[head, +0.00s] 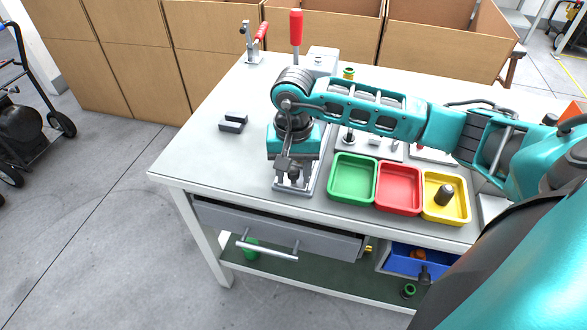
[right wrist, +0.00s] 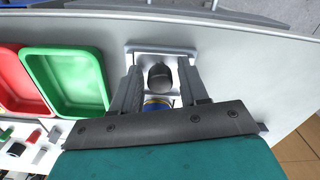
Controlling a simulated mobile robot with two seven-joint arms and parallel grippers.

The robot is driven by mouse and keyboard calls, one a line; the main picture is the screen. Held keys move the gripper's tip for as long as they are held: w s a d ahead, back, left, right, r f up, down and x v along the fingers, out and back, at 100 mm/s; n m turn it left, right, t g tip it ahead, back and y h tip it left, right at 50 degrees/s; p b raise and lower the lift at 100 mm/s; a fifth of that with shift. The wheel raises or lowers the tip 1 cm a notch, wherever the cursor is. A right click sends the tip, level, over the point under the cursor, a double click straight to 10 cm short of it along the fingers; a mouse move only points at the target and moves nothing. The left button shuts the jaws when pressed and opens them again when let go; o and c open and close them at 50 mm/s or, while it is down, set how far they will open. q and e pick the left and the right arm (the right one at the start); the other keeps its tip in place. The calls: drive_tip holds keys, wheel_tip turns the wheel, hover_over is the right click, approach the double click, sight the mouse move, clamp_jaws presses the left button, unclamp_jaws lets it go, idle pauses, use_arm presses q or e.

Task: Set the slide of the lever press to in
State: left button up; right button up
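The lever press stands near the back of the table, with its red lever handle (head: 296,32) upright. Its pale slide (head: 306,187) shows at the table's front, below my right gripper (head: 288,172). In the right wrist view, the slide (right wrist: 163,48) carries a dark rounded knob (right wrist: 160,75). The open fingers of my right gripper (right wrist: 162,82) stand on either side of this knob, with gaps visible. A blue and yellow ring (right wrist: 157,102) shows between the fingers, nearer the palm. My right forearm and wrist hide much of the press in the head view. My left gripper is not in view.
Green (head: 352,178), red (head: 398,188) and yellow (head: 432,210) trays stand right of the slide; the yellow one holds a dark cylinder. A grey block (head: 233,122) lies to the left. A red-handled clamp (head: 255,42) stands at the back. The table's front left is clear.

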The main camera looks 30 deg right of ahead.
clamp_jaws()
idle(0.3)
drive_tip(key=w+d+b, duration=0.3)
drive_tip(key=d, duration=0.1)
drive_tip(key=shift+w+f, duration=0.25)
drive_tip(key=shift+w, duration=0.05)
drive_tip(key=shift+w+d+r+b, duration=0.15)
drive_tip(key=shift+w+d+b, duration=0.7)
drive_tip(key=shift+d, duration=0.25)
drive_tip(key=shift+w+d+r, duration=0.15)
drive_tip(key=shift+w+d, duration=0.15)
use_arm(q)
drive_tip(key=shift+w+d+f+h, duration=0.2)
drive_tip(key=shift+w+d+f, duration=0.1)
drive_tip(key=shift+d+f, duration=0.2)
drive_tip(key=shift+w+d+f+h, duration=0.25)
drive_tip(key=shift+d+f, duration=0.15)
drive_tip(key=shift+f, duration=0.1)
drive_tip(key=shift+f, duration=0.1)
use_arm(e)
drive_tip(key=shift+o, duration=1)
unclamp_jaws()
